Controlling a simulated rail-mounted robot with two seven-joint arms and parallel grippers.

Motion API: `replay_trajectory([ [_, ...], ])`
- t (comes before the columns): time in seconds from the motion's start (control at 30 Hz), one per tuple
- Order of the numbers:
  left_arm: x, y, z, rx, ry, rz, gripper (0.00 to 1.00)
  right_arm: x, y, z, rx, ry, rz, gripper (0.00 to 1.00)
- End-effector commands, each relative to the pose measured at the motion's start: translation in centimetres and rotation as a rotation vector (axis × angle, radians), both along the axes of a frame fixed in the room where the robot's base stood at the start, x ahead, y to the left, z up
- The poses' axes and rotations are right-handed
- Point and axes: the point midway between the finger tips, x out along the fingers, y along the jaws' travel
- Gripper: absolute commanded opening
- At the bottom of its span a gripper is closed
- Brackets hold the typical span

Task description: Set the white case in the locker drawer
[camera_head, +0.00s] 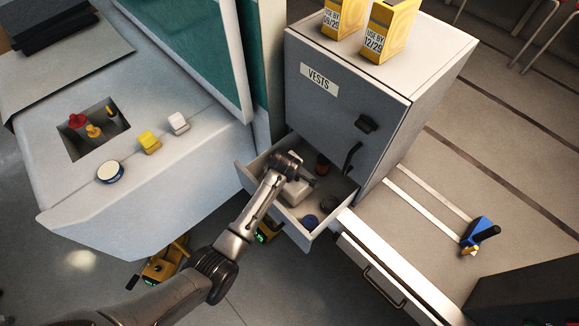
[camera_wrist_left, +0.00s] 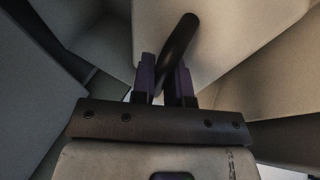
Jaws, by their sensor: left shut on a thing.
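The white case (camera_head: 294,193) is inside the open locker drawer (camera_head: 258,180), partly hidden by my left wrist. My left gripper (camera_head: 301,182) reaches down into the drawer. In the left wrist view my left gripper (camera_wrist_left: 166,82) is shut on a dark bar-like handle (camera_wrist_left: 180,42) against a pale surface, which appears to be the case. Whether the case rests on the drawer floor cannot be told. My right gripper is not in view.
The drawer also holds a brown can (camera_head: 322,165), a dark round item (camera_head: 328,203) and a blue item (camera_head: 310,220). The grey locker (camera_head: 340,110) labelled VESTS stands behind, with yellow boxes (camera_head: 390,28) on top. A counter (camera_head: 150,200) is at left.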

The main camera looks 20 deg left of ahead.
Motion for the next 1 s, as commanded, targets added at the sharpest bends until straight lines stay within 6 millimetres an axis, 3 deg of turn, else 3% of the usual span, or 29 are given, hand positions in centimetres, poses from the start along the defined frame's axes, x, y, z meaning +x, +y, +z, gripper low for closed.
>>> replay_trajectory([
  [0.3, 0.1, 0.0, -0.3, -0.001, -0.003, -0.001, 0.00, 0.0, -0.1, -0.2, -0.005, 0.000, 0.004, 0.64],
  [0.33, 0.0, 0.0, -0.3, 0.000, 0.000, -0.001, 0.17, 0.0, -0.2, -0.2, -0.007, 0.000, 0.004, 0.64],
  [0.57, 0.0, 0.0, -0.3, 0.000, 0.000, -0.001, 0.39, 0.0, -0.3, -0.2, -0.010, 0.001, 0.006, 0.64],
  [1.0, -0.4, -0.2, 0.9, -0.001, -0.001, -0.001, 0.40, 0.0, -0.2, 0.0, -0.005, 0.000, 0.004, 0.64],
])
